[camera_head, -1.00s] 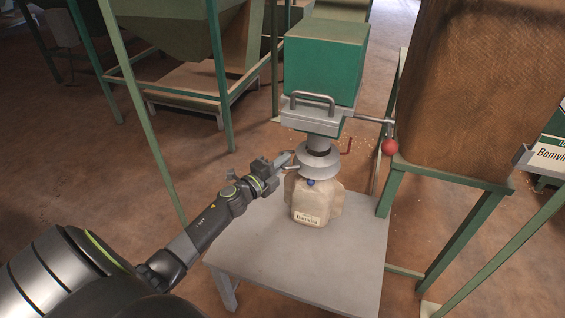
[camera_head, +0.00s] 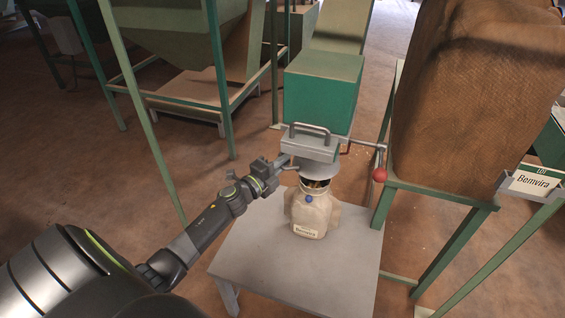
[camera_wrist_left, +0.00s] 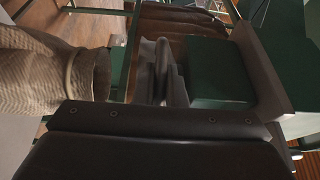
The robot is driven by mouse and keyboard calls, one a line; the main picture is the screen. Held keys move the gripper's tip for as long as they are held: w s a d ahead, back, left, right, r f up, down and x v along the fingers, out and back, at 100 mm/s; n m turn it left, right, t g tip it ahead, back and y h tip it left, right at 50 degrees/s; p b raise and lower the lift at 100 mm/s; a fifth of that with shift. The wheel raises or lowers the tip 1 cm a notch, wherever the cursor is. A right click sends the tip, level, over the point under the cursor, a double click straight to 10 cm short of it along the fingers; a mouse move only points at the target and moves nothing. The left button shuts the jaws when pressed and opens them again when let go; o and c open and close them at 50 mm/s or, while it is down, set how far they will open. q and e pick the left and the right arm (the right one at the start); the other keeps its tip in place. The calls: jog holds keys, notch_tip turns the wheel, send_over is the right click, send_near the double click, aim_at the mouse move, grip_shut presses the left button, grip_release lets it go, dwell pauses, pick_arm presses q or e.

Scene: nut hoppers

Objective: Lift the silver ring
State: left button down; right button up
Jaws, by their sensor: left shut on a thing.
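The silver ring (camera_head: 322,172) is a pale grey flared collar just under the green hopper box (camera_head: 322,90), above the bag. My left gripper (camera_head: 288,164) reaches in from the left and is shut on the ring's left side. The cloth bag (camera_head: 311,215) stands on the grey table with its mouth open below the ring, and brown contents show in it. The bag also shows at the left of the left wrist view (camera_wrist_left: 40,75), and the green box at its right (camera_wrist_left: 218,70). My right gripper is not in view.
A lever with a red ball (camera_head: 380,175) sticks out right of the hopper. A large brown sack (camera_head: 470,95) stands on a green frame at the right. The grey table (camera_head: 265,255) is bare in front of the bag.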

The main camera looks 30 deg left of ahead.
pick_arm(q)
jog(key=shift+w+r, duration=0.15)
jog(key=shift+r, duration=0.2)
jog(key=c, duration=1.9)
grip_release()
jog(key=o, duration=0.4)
jog(key=shift+f, duration=0.1)
